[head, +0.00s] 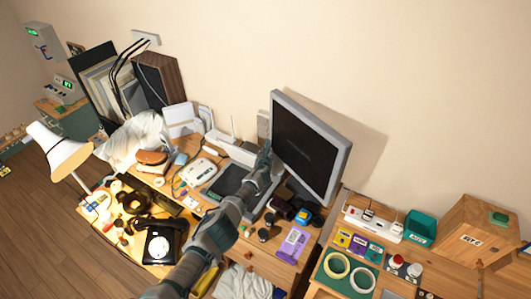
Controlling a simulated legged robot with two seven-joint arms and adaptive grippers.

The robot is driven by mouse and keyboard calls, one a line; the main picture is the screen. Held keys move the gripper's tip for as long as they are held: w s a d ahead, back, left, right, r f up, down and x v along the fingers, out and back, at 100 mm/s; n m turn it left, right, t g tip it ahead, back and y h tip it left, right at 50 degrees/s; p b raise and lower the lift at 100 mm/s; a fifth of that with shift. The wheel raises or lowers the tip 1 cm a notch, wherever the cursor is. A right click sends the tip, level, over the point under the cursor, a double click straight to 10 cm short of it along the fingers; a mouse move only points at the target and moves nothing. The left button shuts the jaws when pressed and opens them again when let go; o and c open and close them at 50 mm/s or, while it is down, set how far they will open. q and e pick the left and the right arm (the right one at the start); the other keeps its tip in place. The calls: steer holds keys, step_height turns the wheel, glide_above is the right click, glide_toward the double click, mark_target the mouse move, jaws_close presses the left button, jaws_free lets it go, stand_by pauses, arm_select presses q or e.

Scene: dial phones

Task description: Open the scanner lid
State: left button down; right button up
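A flat dark-topped device (226,181), which looks like the scanner, lies on the wooden desk left of the monitor. My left arm crosses in front of its right side and hides part of it. I cannot tell how far its lid is raised. My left gripper (264,158) is at the end of that arm, beyond the device and close to the monitor's left edge. Its fingers are small and dark here, so I cannot tell whether they are open or shut, or touching anything. My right gripper is not in view.
The monitor (305,143) stands right of my gripper. A white device with an antenna (230,147) is behind the scanner. A black dial phone (160,243) and a white device (198,171) are to the left. Jars and a purple packet (292,243) crowd the desk's front right.

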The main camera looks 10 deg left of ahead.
arm_select(q)
steer(key=shift+s+d+f, duration=0.15)
steer(key=shift+s+f, duration=0.1)
steer(key=shift+f, duration=0.25)
steer(key=c, duration=1)
jaws_free()
steer(key=shift+d, duration=0.15)
